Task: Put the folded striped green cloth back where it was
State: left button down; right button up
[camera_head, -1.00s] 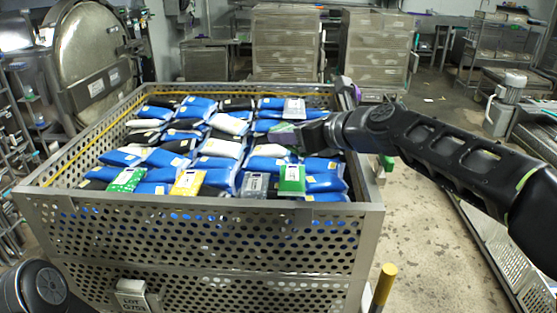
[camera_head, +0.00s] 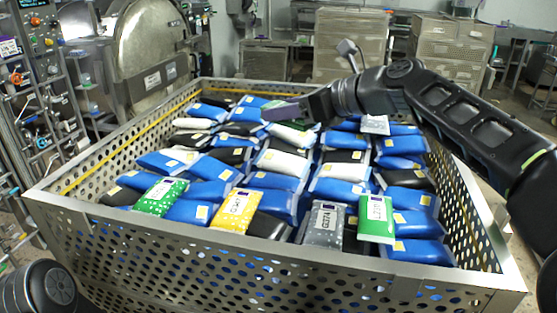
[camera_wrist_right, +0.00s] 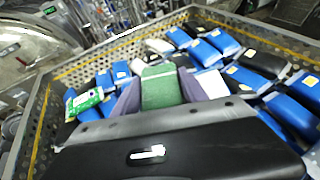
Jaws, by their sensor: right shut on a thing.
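My right gripper (camera_head: 284,112) reaches in from the right over the perforated metal crate (camera_head: 250,262) and is above the pouches at its back middle. It is shut on the folded striped green cloth. In the right wrist view the cloth (camera_wrist_right: 161,88) shows between the two purplish fingers (camera_wrist_right: 163,92). In the head view the gripper mostly hides the cloth. My left gripper is out of view; only part of my left arm shows at bottom left.
Blue, black and white pouches fill the crate. A green dotted pouch (camera_head: 160,195), a yellow pouch (camera_head: 235,210), a grey pouch (camera_head: 322,224) and a green pouch (camera_head: 376,218) lie along its front. A round autoclave door (camera_head: 150,50) stands behind left, beside a control panel (camera_head: 30,60).

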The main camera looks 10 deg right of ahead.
jog(key=shift+s, duration=0.2)
jog(key=shift+w+f, duration=0.1)
jog(key=shift+f, duration=0.1)
jog(key=b, duration=0.1)
send_over(285, 164)
notch_tip(285, 164, down, 6)
jog(key=shift+r, duration=0.1)
jog(key=shift+f+b, duration=0.45)
jog(key=shift+f, duration=1.45)
jog(key=shift+f, duration=0.2)
jog(key=o, duration=1.3)
